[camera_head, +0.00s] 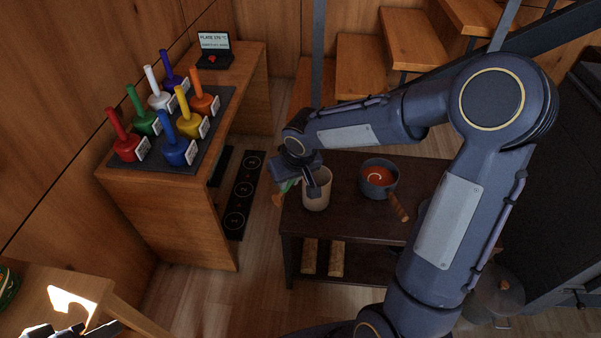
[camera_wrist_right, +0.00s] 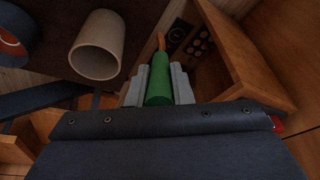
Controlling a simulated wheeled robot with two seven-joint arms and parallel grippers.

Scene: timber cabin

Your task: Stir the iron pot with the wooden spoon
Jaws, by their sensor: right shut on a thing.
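The iron pot (camera_head: 364,187) is dark grey, holds something orange-red and has a wooden handle; it stands on the low dark table. Part of it shows at the upper left of the right wrist view (camera_wrist_right: 10,55). My right gripper (camera_head: 287,185) is shut on a green handle (camera_wrist_right: 159,82) with a wood-coloured end, which looks like the wooden spoon. It is left of the pot, beside a cream crock (camera_head: 316,202), which also shows in the wrist view (camera_wrist_right: 98,48). My left gripper (camera_head: 62,330) shows only in part at the bottom left; its jaws are unclear.
The low dark table (camera_head: 340,220) has a lower shelf with wooden pieces. A wooden bench (camera_head: 180,215) at left carries several coloured weights with handles on a dark mat, and a small laptop (camera_head: 213,50). A black strip with rings (camera_head: 240,200) lies between bench and table. Stairs rise behind.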

